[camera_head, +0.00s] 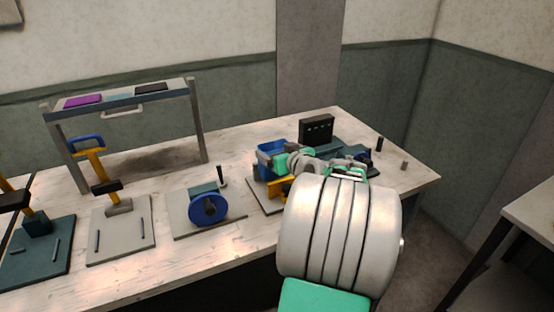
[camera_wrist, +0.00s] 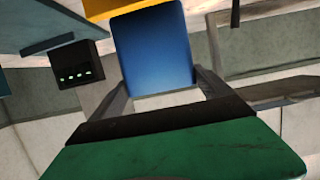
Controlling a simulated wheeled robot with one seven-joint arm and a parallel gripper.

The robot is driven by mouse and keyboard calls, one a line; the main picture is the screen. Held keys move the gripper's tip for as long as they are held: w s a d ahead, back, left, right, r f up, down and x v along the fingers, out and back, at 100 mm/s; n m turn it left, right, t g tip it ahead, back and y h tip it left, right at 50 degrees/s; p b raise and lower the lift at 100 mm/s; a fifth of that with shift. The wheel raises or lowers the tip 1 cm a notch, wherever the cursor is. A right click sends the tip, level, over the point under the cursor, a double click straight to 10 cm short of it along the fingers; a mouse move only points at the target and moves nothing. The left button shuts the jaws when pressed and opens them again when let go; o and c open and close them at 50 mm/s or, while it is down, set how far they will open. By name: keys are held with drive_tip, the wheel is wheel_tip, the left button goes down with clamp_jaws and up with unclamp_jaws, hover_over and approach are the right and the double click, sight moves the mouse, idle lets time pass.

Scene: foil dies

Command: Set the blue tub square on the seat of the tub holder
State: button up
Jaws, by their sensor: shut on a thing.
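The blue tub (camera_head: 269,158) shows in the head view above the right part of the bench, partly hidden by my arm. In the wrist view the blue tub (camera_wrist: 154,45) is between the two fingers of my gripper (camera_wrist: 160,88), which is shut on it. My gripper in the head view (camera_head: 284,158) is mostly hidden behind the wrist. The tub holder looks to be the yellow-orange thing (camera_head: 279,188) on a pale base plate just below the tub. A yellow part (camera_wrist: 115,6) also shows past the tub in the wrist view. I cannot tell whether tub and holder touch.
A black box with green lights (camera_head: 316,129) stands behind my gripper. A blue wheel on a plate (camera_head: 208,207) is to the left. Farther left are yellow-handled presses (camera_head: 98,168) and a raised shelf (camera_head: 120,95). Small dark posts stand near the bench's right end.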

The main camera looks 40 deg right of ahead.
drive_tip(key=shift+w+d+f, duration=0.15)
drive_tip(key=shift+w+f, duration=0.1)
drive_tip(key=shift+f, duration=1.95)
drive_tip(key=o, duration=1.5)
drive_tip(key=shift+r, duration=0.1)
drive_tip(key=shift+r, duration=0.25)
drive_tip(key=shift+s, duration=0.35)
drive_tip(key=b+v, duration=0.1)
drive_tip(key=v, duration=1)
